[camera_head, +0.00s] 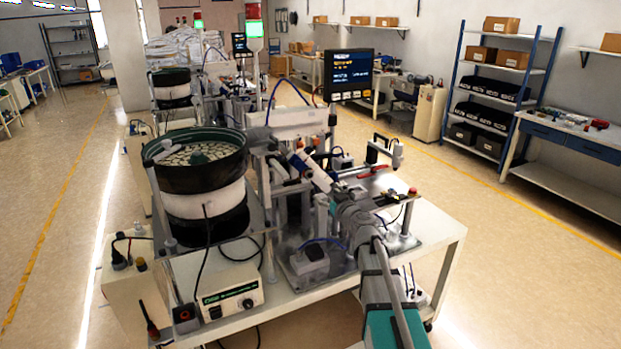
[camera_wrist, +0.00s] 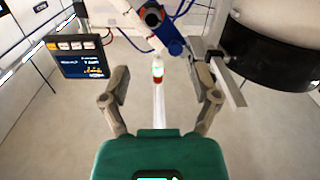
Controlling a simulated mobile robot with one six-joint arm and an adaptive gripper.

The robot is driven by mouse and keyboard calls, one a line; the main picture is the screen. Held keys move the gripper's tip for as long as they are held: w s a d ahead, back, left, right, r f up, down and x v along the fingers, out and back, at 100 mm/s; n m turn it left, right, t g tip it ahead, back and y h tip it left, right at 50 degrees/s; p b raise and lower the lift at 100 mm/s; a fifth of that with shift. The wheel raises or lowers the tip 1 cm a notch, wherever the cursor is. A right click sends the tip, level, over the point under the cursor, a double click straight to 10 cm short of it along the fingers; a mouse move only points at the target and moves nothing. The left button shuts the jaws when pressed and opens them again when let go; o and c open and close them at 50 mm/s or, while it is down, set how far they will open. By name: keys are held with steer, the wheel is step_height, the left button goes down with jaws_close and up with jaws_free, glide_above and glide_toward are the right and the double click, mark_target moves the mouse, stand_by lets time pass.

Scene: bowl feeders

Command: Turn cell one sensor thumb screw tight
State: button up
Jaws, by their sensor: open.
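I cannot single out the sensor thumb screw in either view. In the wrist view, which is upside down, a blue-and-white tilted part with a dark round end (camera_wrist: 152,17) shows at the top; I cannot tell whether it is the sensor. A blue-and-white cylinder (camera_head: 308,171) also shows tilted over the machine in the head view. My gripper (camera_wrist: 160,92) is open and empty, its two fingers wide apart and clear of that part. In the head view my arm reaches in from the lower right, and its fingers cannot be made out.
The bowl feeder (camera_head: 195,200) stands left of the station and shows dark in the wrist view (camera_wrist: 270,45). A monitor (camera_head: 348,76) stands behind; it also shows in the wrist view (camera_wrist: 77,55). A stack light (camera_head: 255,30) rises nearby. A controller box (camera_head: 230,293) sits in front. Floor is free at right.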

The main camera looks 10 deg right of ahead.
mark_target(310, 175)
steer(key=shift+w+d+r, duration=0.1)
steer(key=shift+w+d, duration=0.15)
steer(key=shift+d, duration=0.15)
steer(key=shift+w, duration=0.1)
steer(key=x, duration=1.3)
steer(key=shift+w+r, duration=0.1)
steer(key=shift+w, duration=0.25)
jaws_close()
